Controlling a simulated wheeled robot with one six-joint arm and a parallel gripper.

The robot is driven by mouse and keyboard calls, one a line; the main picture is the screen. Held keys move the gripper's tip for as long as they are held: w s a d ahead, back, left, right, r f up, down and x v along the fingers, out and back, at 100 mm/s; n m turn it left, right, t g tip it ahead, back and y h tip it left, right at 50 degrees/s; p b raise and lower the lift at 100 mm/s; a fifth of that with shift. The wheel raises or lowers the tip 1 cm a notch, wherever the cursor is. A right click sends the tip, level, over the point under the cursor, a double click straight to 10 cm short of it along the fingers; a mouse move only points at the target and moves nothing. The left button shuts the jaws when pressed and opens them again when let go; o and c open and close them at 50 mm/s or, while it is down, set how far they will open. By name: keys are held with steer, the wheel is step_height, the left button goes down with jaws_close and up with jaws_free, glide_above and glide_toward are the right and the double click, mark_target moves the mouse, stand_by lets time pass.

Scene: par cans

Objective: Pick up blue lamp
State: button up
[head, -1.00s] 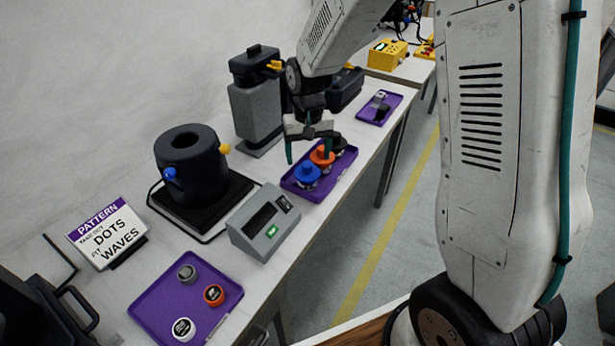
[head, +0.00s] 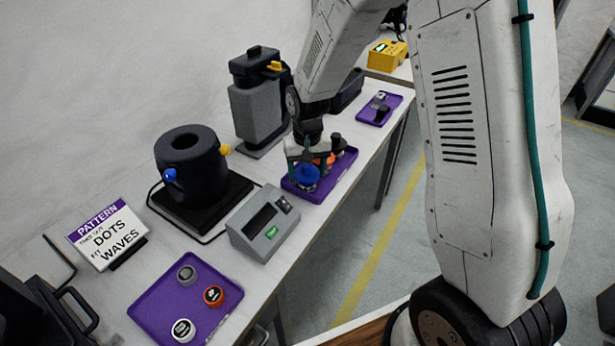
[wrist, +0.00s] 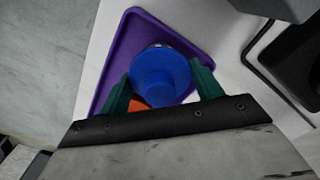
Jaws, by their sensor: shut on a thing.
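The blue lamp (head: 307,174) stands at the near end of a purple tray (head: 318,193) on the table. In the wrist view, the blue lamp (wrist: 161,76) sits between the two green fingers of my gripper (wrist: 160,84). My gripper (head: 308,166) is shut on it in the head view too, reaching down from above. The lamp still appears to be at the tray; I cannot tell whether it is lifted. An orange lamp (wrist: 138,104) is close behind it, partly hidden by my gripper. A black lamp (head: 337,143) stands farther back.
A dark round housing (head: 190,165) and a grey and black device (head: 257,105) stand along the wall side. Another purple tray (head: 160,310) holds small round discs.

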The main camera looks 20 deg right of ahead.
steer(key=shift+r, duration=0.1)
steer(key=shift+r, duration=0.55)
step_height(320, 180, up, 3)
steer(key=shift+w+f, duration=0.1)
steer(key=shift+f, duration=0.1)
steer(key=s+a+r, duration=0.1)
steer(key=s+a, duration=0.1)
steer(key=s, duration=1.4)
steer(key=shift+a, duration=0.3)
